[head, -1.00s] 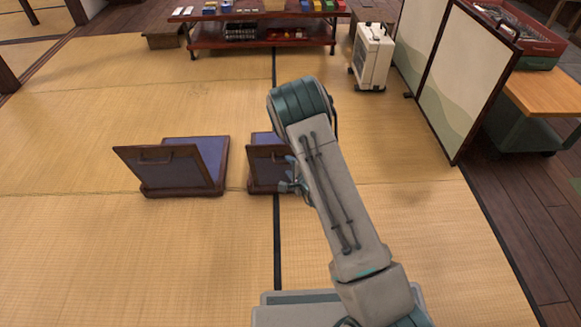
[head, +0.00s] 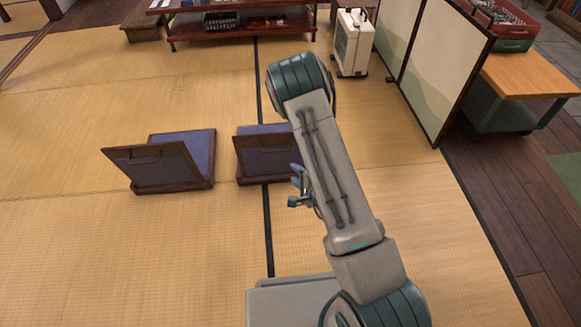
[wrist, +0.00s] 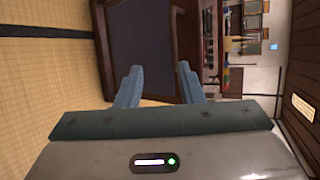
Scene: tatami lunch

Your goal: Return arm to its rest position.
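My arm rises over the tatami in the head view, bent at the elbow, with its forearm mostly hidden behind the upper link. My gripper (head: 296,188) shows only in part at the left edge of that link. In the wrist view, the two blue fingers of my gripper (wrist: 160,85) stand apart with nothing between them. A legless floor chair (wrist: 142,45) lies beyond the fingers there, apart from them.
Two floor chairs with blue seats, one at left (head: 170,165) and one nearer the arm (head: 262,155), stand on the tatami (head: 100,250). A low table (head: 235,30), a white heater (head: 353,42) and a folding screen (head: 432,70) stand farther back. The left foreground is clear.

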